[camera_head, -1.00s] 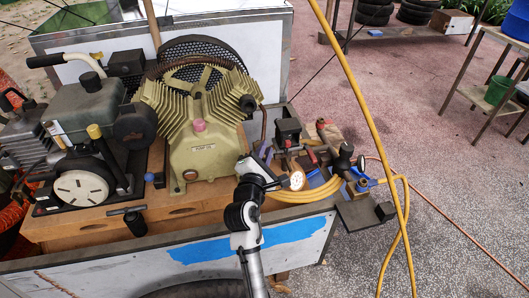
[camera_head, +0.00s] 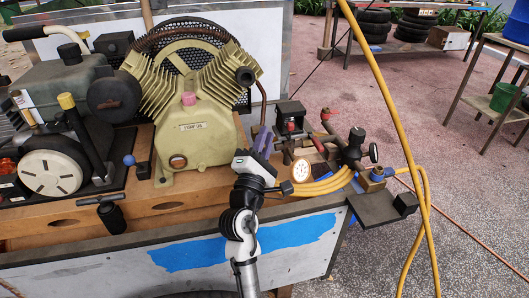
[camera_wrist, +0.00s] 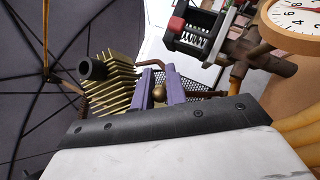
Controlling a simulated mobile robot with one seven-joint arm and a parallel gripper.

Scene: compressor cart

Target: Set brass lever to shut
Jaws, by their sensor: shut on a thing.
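My gripper (camera_wrist: 159,88) has two purple fingers. In the head view my gripper (camera_head: 263,142) is right of the pump's base, left of the dial gauge. The brass lever is hidden there behind the gripper, so its angle cannot be read.
A white dial gauge (camera_head: 301,170) stands close on the right, also large in the wrist view (camera_wrist: 297,18). The finned pump (camera_head: 197,140) is to the left. Yellow hose coils (camera_head: 325,186) and a blue-handled brass valve (camera_head: 377,174) are at right.

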